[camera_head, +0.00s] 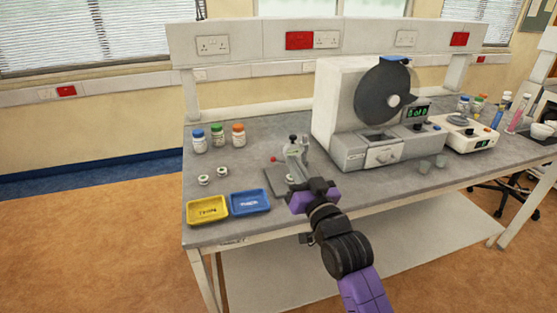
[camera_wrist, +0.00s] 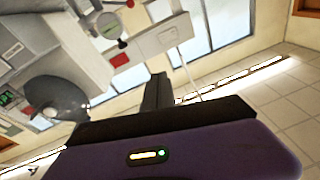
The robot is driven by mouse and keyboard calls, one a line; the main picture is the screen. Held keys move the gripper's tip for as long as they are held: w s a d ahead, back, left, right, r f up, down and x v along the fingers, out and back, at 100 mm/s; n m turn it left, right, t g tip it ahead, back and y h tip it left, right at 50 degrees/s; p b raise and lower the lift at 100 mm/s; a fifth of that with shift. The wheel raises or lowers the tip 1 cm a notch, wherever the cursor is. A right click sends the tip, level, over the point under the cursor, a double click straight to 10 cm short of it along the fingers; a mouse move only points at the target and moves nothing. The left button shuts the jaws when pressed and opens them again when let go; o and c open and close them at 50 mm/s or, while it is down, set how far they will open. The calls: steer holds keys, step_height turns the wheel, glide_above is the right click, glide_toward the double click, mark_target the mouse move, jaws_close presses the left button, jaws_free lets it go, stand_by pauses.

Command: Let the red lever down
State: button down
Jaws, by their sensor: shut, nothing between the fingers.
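A small grey hand press (camera_head: 294,154) with a black knob on top stands on a dark base plate near the bench's front. Its red lever (camera_head: 273,158) sticks out to the left and ends in a small red ball. In the wrist view part of the press (camera_wrist: 108,24) shows at the top, with a red ball (camera_wrist: 130,3) at the frame's edge. My gripper (camera_head: 293,183) is at the front of the press, in front of its lower part, right of the lever ball and apart from it. Its fingers (camera_wrist: 158,90) are shut and empty.
A yellow tray (camera_head: 207,219) and a blue tray (camera_head: 250,211) lie front left. Several capped bottles (camera_head: 218,136) and two small white round items (camera_head: 204,180) stand behind them. A large tester with a dark drum (camera_head: 340,110) stands right of the press. A balance (camera_head: 462,133) is farther right.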

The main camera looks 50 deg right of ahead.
steer(key=w+d+f+m+g, duration=0.2)
steer(key=w+d+f, duration=0.1)
steer(key=d+f, duration=0.1)
steer(key=shift+w+d+m+g, duration=0.2)
steer(key=shift+d+m+g, duration=0.2)
steer(key=shift+d, duration=0.05)
steer(key=shift+w, duration=0.1)
steer(key=w+d+f+p, duration=0.2)
steer(key=w+d+f, duration=0.2)
steer(key=w, duration=0.6)
steer(key=shift+f, duration=0.15)
